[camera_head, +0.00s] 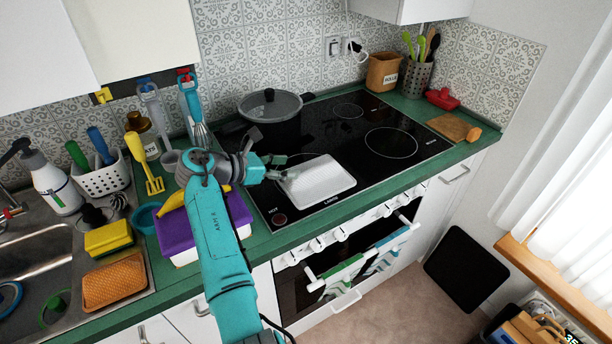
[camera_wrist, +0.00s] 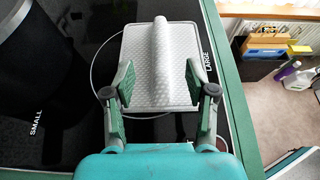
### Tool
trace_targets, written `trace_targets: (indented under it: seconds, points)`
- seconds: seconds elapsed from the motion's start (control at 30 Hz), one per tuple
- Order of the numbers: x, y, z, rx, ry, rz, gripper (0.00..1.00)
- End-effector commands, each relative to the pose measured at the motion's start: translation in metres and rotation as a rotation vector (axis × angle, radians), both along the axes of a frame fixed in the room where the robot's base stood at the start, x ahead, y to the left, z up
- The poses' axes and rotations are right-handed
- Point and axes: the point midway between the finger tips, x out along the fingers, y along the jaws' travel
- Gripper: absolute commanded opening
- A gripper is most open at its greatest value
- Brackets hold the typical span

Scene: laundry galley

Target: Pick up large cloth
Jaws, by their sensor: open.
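A pale grey-white textured cloth (camera_head: 322,182), roughly square, lies flat on the black cooktop near its front edge. In the wrist view the cloth (camera_wrist: 186,62) has a raised rounded ridge along its middle, beside the printed word LARGE. My gripper (camera_head: 281,168) is at the left end of the cloth in the head view. In the wrist view my gripper (camera_wrist: 161,80) is open, with one finger on each side of the near part of the ridge. Nothing is clamped between the fingers. I cannot tell whether the fingertips touch the cloth.
A black lidded pot (camera_head: 271,118) stands on the cooktop behind my gripper. A purple cloth-covered box (camera_head: 180,232) is left of the cooktop. The right part of the cooktop (camera_head: 408,122) is clear.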

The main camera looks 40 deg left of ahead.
Motion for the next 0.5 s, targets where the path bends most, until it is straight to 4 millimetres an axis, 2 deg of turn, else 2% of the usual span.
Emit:
trace_targets:
  seconds: [0.3,0.5]
  points:
    - [0.037,-0.016,-0.016,-0.001,0.001,-0.003,0.56]
    - [0.051,-0.021,-0.023,0.001,0.001,-0.001,0.56]
